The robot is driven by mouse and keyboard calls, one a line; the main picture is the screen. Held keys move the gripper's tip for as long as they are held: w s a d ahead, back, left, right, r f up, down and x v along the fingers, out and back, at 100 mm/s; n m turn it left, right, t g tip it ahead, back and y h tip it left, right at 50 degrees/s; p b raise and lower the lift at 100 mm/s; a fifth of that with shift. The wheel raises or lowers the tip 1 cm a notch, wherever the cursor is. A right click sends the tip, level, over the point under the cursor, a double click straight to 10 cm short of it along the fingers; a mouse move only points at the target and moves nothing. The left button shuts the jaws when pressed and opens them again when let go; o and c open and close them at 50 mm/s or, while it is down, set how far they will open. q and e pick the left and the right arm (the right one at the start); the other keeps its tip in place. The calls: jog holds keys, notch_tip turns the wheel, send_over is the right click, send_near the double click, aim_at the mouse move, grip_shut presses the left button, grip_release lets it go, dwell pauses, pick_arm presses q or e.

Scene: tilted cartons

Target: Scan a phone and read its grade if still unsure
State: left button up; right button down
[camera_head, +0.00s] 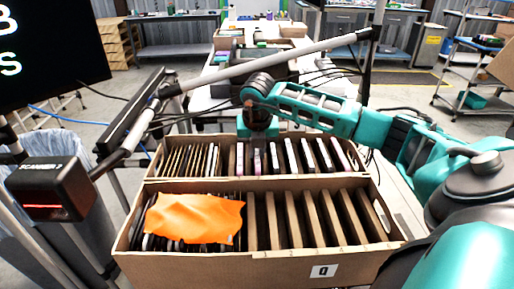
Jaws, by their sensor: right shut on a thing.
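My right gripper (257,140) comes in from the right and points down at the rear row of a cardboard carton (330,262). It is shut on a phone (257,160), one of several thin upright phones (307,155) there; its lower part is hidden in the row. A scanner (52,190) with a red light line and a "SCANNER" label stands at the left. A dark screen (45,45) at the upper left shows part of large white text, a "B" and an "s", cut off by the frame. My left gripper is not in view.
An orange cloth (193,218) lies over the front row's left part. Brown dividers (310,218) stand at its right, with gaps between. A grey pole (265,65) slants above the carton. A white-lined bin (65,150) is behind the scanner. Benches stand farther back.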

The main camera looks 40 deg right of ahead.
dwell(0.5)
jog(key=shift+f, duration=0.25)
dwell(0.5)
jog(key=c, duration=1)
grip_release()
jog(key=shift+c, duration=0.2)
jog(key=w+d+p+v, duration=0.1)
jog(key=p+v, duration=0.7)
jog(key=v, duration=1.3)
jog(key=shift+w+d+r, duration=0.15)
jog(key=shift+w+r, duration=0.1)
jog(key=shift+r, duration=0.35)
